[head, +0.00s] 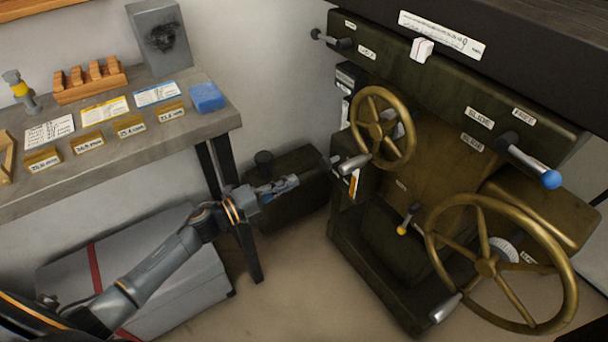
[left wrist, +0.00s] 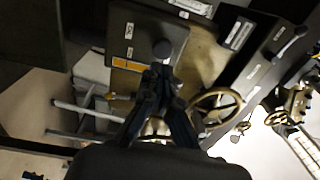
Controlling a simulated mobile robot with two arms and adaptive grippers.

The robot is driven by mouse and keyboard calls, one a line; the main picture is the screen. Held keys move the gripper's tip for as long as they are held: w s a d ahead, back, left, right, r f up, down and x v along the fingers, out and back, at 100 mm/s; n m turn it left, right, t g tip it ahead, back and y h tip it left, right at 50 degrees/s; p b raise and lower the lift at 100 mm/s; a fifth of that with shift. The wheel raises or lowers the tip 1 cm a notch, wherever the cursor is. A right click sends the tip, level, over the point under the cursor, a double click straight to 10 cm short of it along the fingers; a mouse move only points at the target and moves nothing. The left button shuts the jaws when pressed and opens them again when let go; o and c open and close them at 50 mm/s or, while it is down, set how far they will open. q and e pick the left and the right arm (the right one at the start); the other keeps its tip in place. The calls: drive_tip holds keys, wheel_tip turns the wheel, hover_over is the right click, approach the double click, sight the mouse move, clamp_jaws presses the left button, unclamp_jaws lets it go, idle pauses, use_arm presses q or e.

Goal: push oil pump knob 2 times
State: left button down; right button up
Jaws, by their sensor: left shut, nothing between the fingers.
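My left gripper (head: 292,182) is shut and empty, reaching in over the box. My right gripper is not in view.
The green machine stands at right, with a small handwheel (head: 383,128), a large handwheel (head: 486,266) and a blue-tipped lever (head: 550,179). A grey workbench (head: 200,135) with blocks and labels is at left. A grey case (head: 190,290) lies on the floor below.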

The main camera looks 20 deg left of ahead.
use_arm(q)
drive_tip(key=v, duration=0.4)
drive_tip(key=shift+r, duration=0.1)
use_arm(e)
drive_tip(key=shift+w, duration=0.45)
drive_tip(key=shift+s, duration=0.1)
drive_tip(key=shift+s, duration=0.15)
use_arm(q)
drive_tip(key=shift+s, duration=0.1)
